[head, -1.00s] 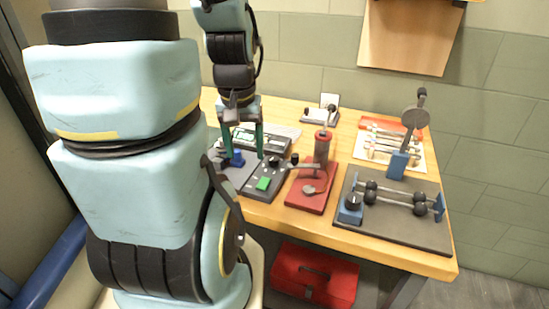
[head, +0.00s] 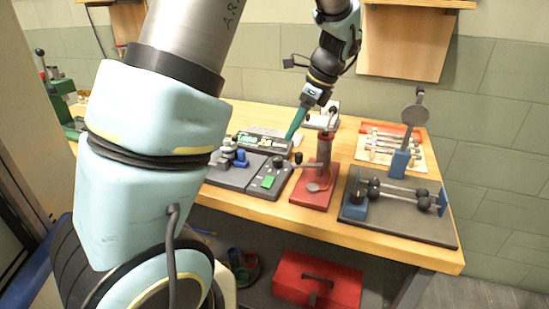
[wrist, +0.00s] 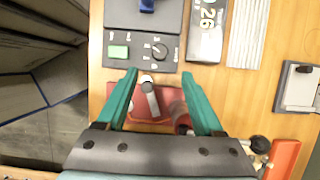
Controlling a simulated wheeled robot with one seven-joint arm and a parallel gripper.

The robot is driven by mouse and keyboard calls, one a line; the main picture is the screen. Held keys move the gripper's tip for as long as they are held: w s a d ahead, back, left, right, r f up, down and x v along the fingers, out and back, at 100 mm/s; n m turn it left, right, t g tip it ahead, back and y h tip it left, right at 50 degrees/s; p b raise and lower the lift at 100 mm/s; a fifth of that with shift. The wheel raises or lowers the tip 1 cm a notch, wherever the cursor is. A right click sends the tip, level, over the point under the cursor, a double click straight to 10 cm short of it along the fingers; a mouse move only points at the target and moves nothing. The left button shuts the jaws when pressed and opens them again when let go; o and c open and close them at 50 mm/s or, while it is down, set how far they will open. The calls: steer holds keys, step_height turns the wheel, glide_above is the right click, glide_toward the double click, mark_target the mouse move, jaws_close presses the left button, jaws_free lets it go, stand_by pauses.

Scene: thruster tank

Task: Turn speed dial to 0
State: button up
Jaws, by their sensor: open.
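The speed dial is a small black knob on a dark grey control panel with a green button. In the wrist view the dial (wrist: 160,51) sits right of the green button (wrist: 118,51), with small white marks around it too small to read. In the head view the dial (head: 277,162) is partly hard to make out on the panel (head: 262,192). My gripper (wrist: 160,74) is open and empty, its two green fingers apart. In the head view my gripper (head: 290,137) is above the table, near the dial's back right. It is not touching the dial.
A red-based lever device (head: 312,192) stands just right of the panel; in the wrist view its base (wrist: 140,104) lies between my fingers. A blue block (head: 240,158) is on the panel to the left. A grey rig with dumbbell-like bars (head: 385,225) fills the right.

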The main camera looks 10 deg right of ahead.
mark_target(278, 158)
steer(key=p+x, duration=0.1)
steer(key=x, duration=0.9)
steer(key=shift+a+f+p, duration=0.1)
steer(key=shift+f+p, duration=0.05)
steer(key=shift+p, duration=0.2)
jaws_close()
